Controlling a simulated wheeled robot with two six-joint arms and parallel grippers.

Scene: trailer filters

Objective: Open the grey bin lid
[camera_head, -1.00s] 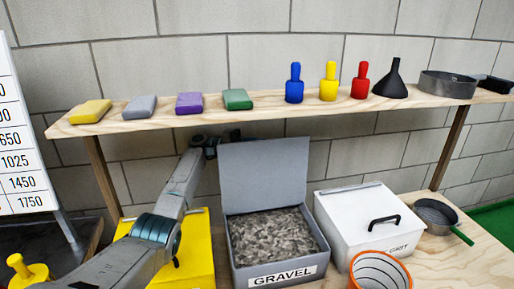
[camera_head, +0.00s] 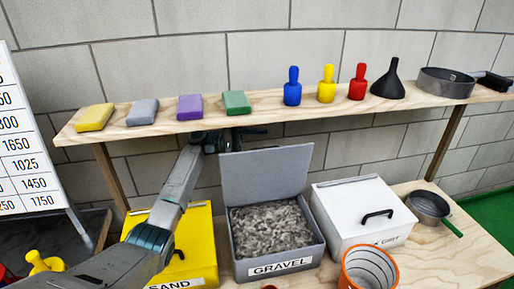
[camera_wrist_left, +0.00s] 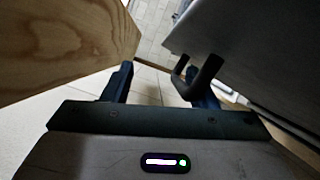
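The grey bin (camera_head: 277,262), labelled GRAVEL, holds grey gravel. Its grey lid (camera_head: 265,175) stands raised and roughly upright at the back edge. In the left wrist view the lid (camera_wrist_left: 235,35) fills the upper right, with its black handle (camera_wrist_left: 203,72) beside my right-hand finger; I cannot tell whether they touch. My left gripper (camera_wrist_left: 160,85) is open, its fingers wide apart with tiled floor visible between them. In the head view my left wrist is at the lid's upper left, below the shelf, and the fingertips are hidden. My right gripper is out of view.
A wooden shelf (camera_head: 330,115) with blocks, coloured pegs and a funnel runs just above the lid; its wood (camera_wrist_left: 60,40) is close in the wrist view. A yellow SAND bin (camera_head: 203,250) and a white lidded bin (camera_head: 350,205) flank the grey bin. An orange container (camera_head: 368,270) stands in front.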

